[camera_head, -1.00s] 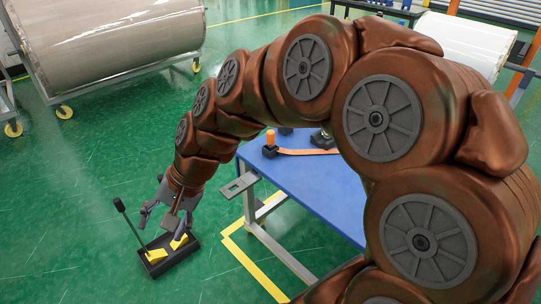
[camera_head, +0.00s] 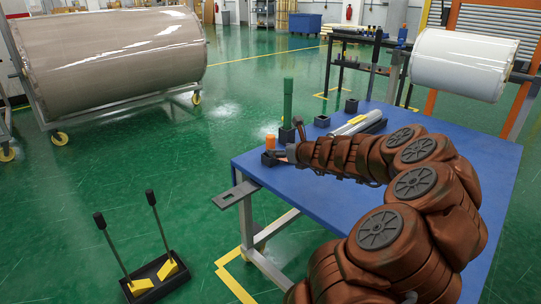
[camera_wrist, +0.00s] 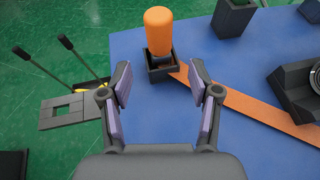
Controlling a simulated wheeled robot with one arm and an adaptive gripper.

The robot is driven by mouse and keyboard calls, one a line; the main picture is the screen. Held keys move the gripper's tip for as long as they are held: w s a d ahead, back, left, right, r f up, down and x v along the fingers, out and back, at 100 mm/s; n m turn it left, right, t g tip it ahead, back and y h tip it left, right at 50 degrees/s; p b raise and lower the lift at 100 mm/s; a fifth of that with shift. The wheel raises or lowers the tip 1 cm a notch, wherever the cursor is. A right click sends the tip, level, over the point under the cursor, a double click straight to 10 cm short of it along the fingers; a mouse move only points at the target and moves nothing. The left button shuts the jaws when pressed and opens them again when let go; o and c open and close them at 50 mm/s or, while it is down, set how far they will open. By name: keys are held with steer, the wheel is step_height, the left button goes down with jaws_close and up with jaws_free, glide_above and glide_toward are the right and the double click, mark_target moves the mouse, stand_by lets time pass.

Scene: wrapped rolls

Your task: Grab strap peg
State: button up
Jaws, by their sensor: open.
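The strap peg is an orange, round-topped peg (camera_wrist: 158,32) standing upright in a small black square holder on the blue table. It also shows in the head view (camera_head: 270,141), near the table's left corner. A flat orange strap (camera_wrist: 258,110) runs from the holder to the right across the table. My gripper (camera_wrist: 159,70) is open and empty, its two fingers pointing at the peg from the near side. The peg is roughly centred between the fingers and beyond the tips, not touching them. In the head view my arm partly hides the strap.
A green post (camera_head: 287,103) and other black holders stand farther back on the table (camera_head: 250,165). A grey slotted plate (camera_head: 236,195) juts from its left edge. A black tray (camera_head: 156,277) with two black-handled yellow tools sits at lower left. A large wrapped roll (camera_head: 115,55) stands behind.

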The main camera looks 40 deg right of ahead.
steer(key=shift+b+x, duration=1.05)
steer(key=shift+x, duration=2.6)
steer(key=shift+w+r, duration=0.1)
steer(key=shift+r, duration=0.1)
jaws_close()
